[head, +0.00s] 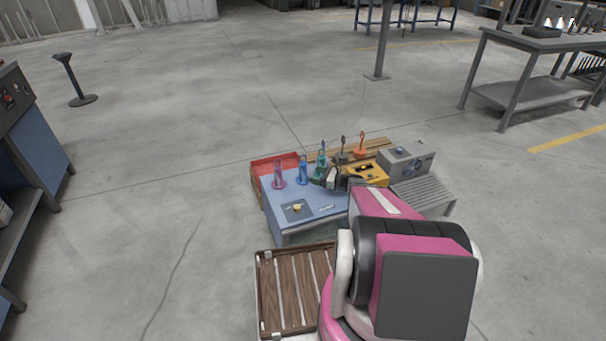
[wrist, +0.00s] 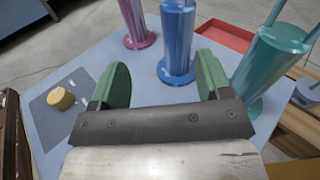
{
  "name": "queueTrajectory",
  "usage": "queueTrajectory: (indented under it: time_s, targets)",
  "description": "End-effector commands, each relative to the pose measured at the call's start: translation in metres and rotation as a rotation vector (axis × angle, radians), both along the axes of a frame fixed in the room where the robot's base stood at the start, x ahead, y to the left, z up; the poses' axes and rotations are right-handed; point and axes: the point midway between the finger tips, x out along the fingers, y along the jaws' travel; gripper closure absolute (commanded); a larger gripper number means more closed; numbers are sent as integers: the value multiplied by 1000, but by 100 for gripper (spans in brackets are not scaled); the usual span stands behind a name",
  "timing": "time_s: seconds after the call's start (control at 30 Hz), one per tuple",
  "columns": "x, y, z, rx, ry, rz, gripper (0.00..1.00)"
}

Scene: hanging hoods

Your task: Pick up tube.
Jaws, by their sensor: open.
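Three tubes on round bases stand upright on a light blue tabletop (head: 275,215). The pink tube (head: 278,174) is leftmost, the blue tube (head: 303,172) is in the middle, and the teal tube (head: 321,158) is farther right. In the wrist view, my gripper (wrist: 160,72) is open with green pads and nothing between them. The blue tube (wrist: 177,42) stands just beyond the gap, nearer the right finger. The pink tube (wrist: 135,22) is farther off to the left. The teal tube (wrist: 268,62) is close beside the right finger. In the head view, my gripper (head: 333,177) is partly hidden.
A yellow knob on a grey plate (wrist: 42,122) lies left of the gripper. A red tray (head: 262,166) is behind the table. A yellow box (head: 372,170), a grey box (head: 418,170) and a slatted grey stand (head: 425,192) are to the right. A brown slatted platform (head: 290,290) is in front.

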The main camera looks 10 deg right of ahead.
Motion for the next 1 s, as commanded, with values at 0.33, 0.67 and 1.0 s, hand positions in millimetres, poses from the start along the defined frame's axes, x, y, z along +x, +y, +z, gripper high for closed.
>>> queueTrajectory:
  time_s: [0.33, 0.67, 1.0]
  targets:
    - [21, -4, -7, 105, 30, -65, 29]
    - [45, 29, -6, 102, 28, -65, 29]
    - [65, 58, -4, 101, 29, -62, 29]
